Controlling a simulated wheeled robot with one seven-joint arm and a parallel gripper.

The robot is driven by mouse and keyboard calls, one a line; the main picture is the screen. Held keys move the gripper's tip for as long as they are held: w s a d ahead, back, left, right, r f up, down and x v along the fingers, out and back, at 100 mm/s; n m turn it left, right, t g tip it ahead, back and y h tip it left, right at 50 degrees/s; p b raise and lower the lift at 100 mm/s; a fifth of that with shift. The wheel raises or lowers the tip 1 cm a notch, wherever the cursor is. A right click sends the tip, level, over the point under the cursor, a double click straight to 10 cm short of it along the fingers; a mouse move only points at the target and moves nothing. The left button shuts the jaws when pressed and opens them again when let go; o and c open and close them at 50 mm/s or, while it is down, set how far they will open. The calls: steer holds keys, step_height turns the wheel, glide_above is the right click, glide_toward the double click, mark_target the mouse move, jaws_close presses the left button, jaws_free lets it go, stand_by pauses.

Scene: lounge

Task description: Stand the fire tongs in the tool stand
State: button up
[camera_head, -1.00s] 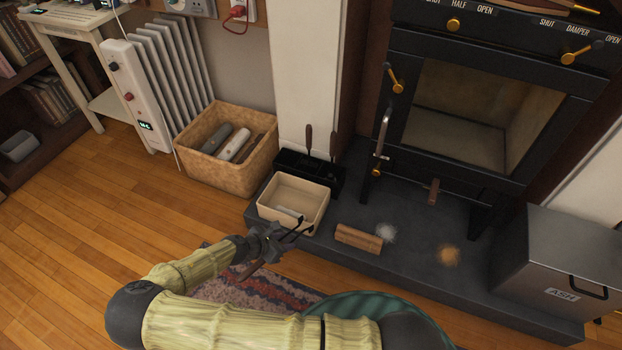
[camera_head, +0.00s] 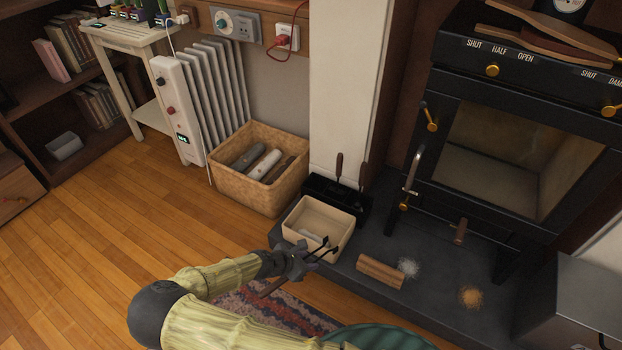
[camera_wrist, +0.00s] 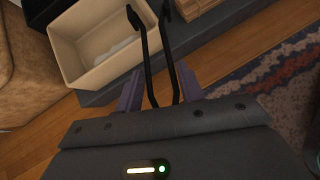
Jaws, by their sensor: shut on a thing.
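My gripper (camera_head: 296,262) is shut on the fire tongs (camera_head: 322,250), black two-armed tongs whose tips point up and right, over the near edge of the cream bin. In the wrist view the tongs (camera_wrist: 150,55) run forward from between the jaws (camera_wrist: 160,92), their arms a little apart. The black tool stand (camera_head: 350,203) is on the hearth behind the cream bin, against the white pillar. Two brown-handled tools (camera_head: 339,166) stand upright in it. My gripper is in front of the stand, apart from it. The stand's slots are too small to make out.
The cream bin (camera_head: 335,212), with a pale item inside, stands between my gripper and the stand. A wicker basket (camera_head: 243,190) of rolls is left of it. A wooden block (camera_head: 380,271) and powder patches lie on the hearth (camera_head: 430,295). The black stove (camera_head: 520,150) is at right.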

steer(key=w+d+r+n+t+y+p, duration=0.15)
steer(key=d+r+p, duration=0.25)
steer(key=r+p, duration=0.8)
steer(key=w+d+r+n+t+y+p, duration=0.1)
steer(key=w+d+r+n+p, duration=0.15)
steer(key=r+p, duration=1)
steer(key=w+d+r+n+t+y+p, duration=0.15)
steer(key=d+r+p, duration=0.25)
steer(key=r+p, duration=0.85)
steer(key=s+d+r+n+y+p, duration=0.1)
steer(key=r+n+p, duration=0.1)
steer(key=r+p, duration=1.2)
steer(key=s+d+r+n+y+p, duration=0.2)
steer(key=r+n+p, duration=0.1)
steer(key=r+p, duration=1.2)
step_height(320, 180, up, 6)
steer(key=shift+s+d+r, duration=0.1)
steer(key=shift+s+d, duration=0.05)
steer(key=shift+s, duration=0.05)
steer(key=shift+w, duration=0.1)
